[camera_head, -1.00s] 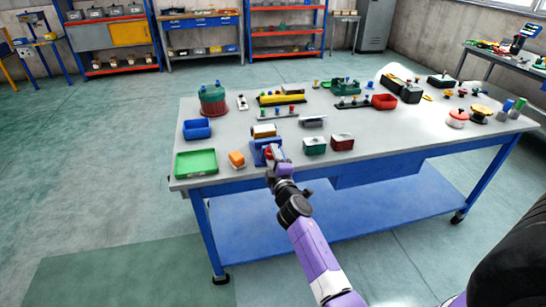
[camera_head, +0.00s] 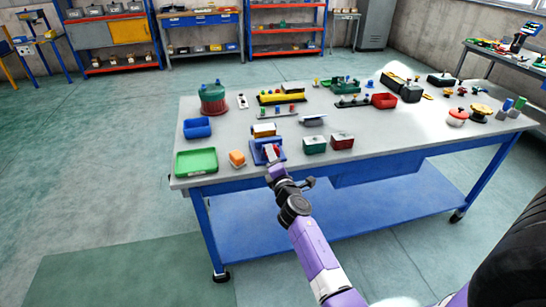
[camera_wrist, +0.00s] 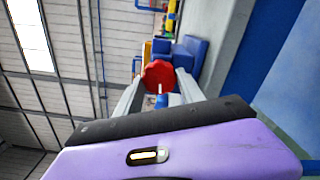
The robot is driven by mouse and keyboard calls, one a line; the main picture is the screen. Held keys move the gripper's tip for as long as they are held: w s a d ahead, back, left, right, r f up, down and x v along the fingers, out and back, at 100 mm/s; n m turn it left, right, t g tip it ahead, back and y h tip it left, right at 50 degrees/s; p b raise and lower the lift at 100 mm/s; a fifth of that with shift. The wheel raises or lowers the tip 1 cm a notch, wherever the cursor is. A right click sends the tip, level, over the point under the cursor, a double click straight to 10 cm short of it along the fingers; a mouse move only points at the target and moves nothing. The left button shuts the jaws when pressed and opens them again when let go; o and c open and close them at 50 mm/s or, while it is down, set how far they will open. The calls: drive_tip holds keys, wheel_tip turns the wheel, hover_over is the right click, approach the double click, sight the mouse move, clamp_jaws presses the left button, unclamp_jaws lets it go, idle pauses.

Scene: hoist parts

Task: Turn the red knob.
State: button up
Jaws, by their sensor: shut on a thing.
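The red knob (camera_wrist: 158,74) sits between the two fingers of my gripper (camera_wrist: 158,92) in the wrist view. A pale line shows on its lower part. The fingers are shut on it from both sides. The knob is on the front of a blue housing (camera_wrist: 192,49). In the head view my gripper (camera_head: 273,164) is at the blue housing (camera_head: 257,156) near the table's front edge, and only a little red of the knob (camera_head: 275,149) shows.
A green tray (camera_head: 197,172) and an orange block (camera_head: 237,158) lie left of the housing. A green box (camera_head: 314,145) and a dark red box (camera_head: 342,140) stand to its right. Several more parts stand farther back on the grey table (camera_head: 222,158).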

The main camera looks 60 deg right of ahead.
drive_tip(key=shift+f, duration=0.1)
drive_tip(key=o, duration=1.4)
drive_tip(key=shift+c, duration=0.2)
drive_tip(key=v, duration=0.8)
drive_tip(key=shift+b, duration=0.4)
drive_tip(key=shift+w, duration=0.1)
